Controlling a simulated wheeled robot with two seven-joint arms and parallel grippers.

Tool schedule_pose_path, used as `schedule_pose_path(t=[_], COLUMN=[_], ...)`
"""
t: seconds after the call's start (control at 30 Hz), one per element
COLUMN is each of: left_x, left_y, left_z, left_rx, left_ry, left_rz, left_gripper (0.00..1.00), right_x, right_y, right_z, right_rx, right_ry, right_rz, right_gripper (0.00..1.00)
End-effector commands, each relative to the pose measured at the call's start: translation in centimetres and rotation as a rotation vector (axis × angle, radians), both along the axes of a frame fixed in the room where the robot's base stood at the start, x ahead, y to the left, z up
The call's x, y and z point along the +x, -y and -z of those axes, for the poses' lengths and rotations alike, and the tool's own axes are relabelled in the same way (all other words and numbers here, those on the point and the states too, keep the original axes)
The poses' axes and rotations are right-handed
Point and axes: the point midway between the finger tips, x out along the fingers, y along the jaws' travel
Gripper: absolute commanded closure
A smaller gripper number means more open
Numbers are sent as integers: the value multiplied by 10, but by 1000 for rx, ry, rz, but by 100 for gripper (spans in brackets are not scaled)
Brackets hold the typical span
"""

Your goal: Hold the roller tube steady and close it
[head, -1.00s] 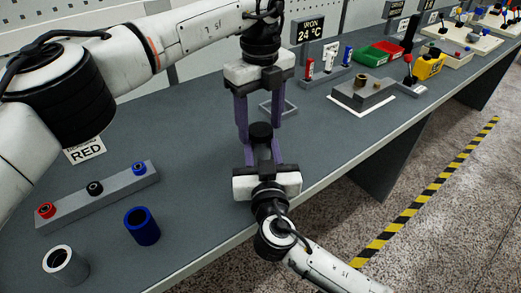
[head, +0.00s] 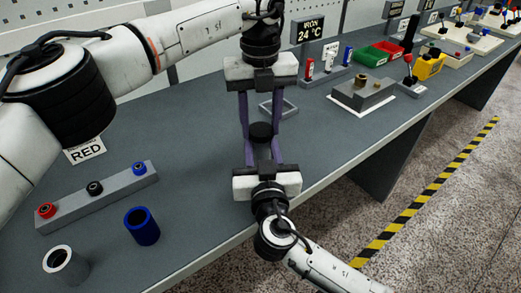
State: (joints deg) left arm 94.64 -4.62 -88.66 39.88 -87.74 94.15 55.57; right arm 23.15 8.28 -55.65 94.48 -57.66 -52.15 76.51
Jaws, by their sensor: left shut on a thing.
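A dark, black-topped tube (head: 261,133) stands between my two grippers, which face each other over the bench. My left gripper (head: 261,140) reaches in from the back with its purple fingers on both sides of the tube, shut on it. My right gripper (head: 264,152) comes from the front edge. Its fingertips overlap the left fingers and the tube, so its grip cannot be told. The lower tube is mostly hidden. A blue tube (head: 142,227) and a grey tube (head: 66,266) stand upright and open at the left. A grey rack (head: 115,190) holds red (head: 46,211), black (head: 95,188) and blue (head: 138,168) caps.
A card reading RED (head: 86,151) lies behind the rack. A square frame (head: 290,108) lies behind my grippers. A grey block on a white plate (head: 362,95), green and red bins and an IRON 24 °C sign stand farther right. The bench's front edge is close to my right gripper.

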Motion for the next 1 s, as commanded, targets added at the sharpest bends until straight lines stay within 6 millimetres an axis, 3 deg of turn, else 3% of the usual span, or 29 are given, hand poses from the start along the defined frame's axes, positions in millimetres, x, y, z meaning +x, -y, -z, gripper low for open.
schedule_pose_path(t=[0.6, 0.67, 0.8, 0.83, 0.93, 1.0], left_x=[0, 0, 0, 0, 0, 0], left_y=[0, 1, 1, 1, 1, 1], left_z=[1, 1, 1, 1, 1, 1], left_rx=[1, 1, 1, 1, 1, 1], left_ry=[2, 2, 2, 2, 2, 1], left_rz=[1329, 1414, 1398, 1398, 1397, 1397], left_gripper=[86, 86, 86, 55, 40, 40], right_x=[0, 0, 0, 0, 0, 0], right_y=[0, 0, 0, 0, 0, 0], right_z=[1, 1, 1, 1, 1, 1], right_rx=[-1, -1, -1, -1, -1, -1], right_ry=[-3, -3, -3, -3, -3, -2], right_rz=[0, 0, 0, 0, 0, 0], right_gripper=[100, 100, 100, 100, 100, 100])
